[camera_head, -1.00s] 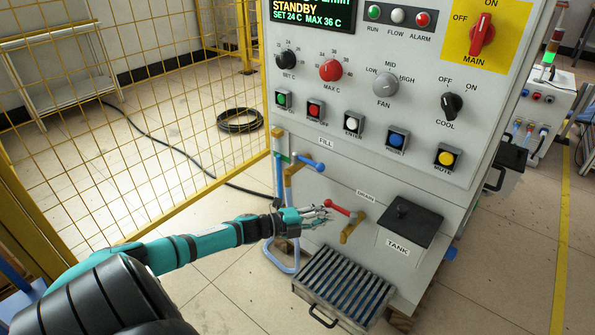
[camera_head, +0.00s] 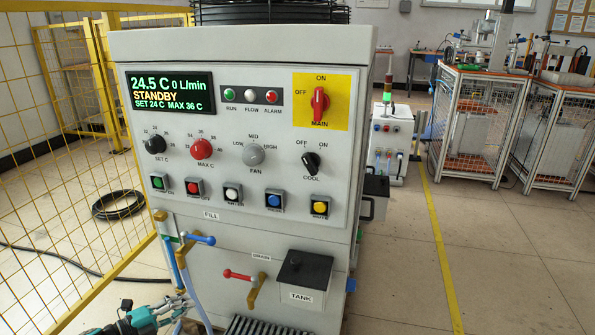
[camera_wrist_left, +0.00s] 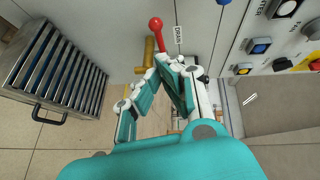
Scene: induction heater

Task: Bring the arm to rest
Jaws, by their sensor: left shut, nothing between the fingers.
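My left gripper (camera_head: 184,303) is low in the head view, at the lower left of the grey machine (camera_head: 160,110). It is shut and empty. Its fingers also show in the left wrist view (camera_wrist_left: 160,72). They are near the red drain handle (camera_wrist_left: 155,25), which also shows in the head view (camera_head: 238,275), up and right of the gripper. I cannot see any contact. The blue hose (camera_head: 192,285) of the fill valve is close by the fingers. Most of my left arm is below the picture. My right gripper is not in view.
A slatted grate (camera_wrist_left: 60,72) lies at the machine's foot, near the tank box (camera_head: 303,272). A yellow mesh fence (camera_head: 75,150) stands at the left, with a coiled black cable (camera_head: 118,205) on the floor. Open floor (camera_head: 510,260) is at the right.

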